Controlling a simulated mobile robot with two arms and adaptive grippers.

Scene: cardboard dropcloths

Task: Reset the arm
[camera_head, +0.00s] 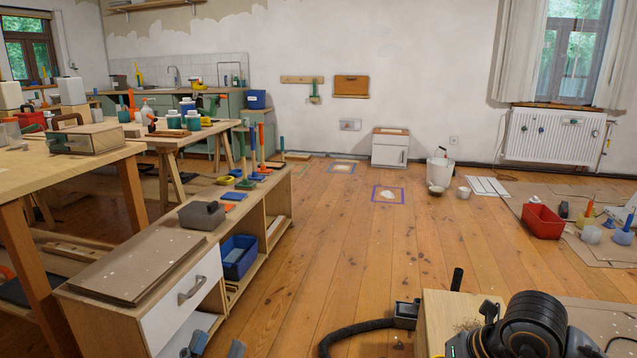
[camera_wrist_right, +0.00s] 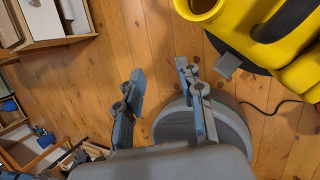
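The tips of my left gripper (camera_head: 217,346) show at the bottom edge of the head view, in front of the low wooden cabinet. They are two blue-grey fingertips set apart, with nothing seen between them. The rest of the left arm is out of view. In the right wrist view my right gripper (camera_wrist_right: 160,72) has its two grey fingers spread wide. It is empty, with only floorboards between the fingers. I cannot make out the right gripper in the head view.
The low cabinet (camera_head: 177,285) with a white drawer stands at left, cardboard (camera_head: 140,262) on top. A black machine (camera_head: 530,325) sits on a wooden surface at lower right. A yellow machine (camera_wrist_right: 240,45) stands near the right gripper. The middle floor (camera_head: 350,245) is mostly clear.

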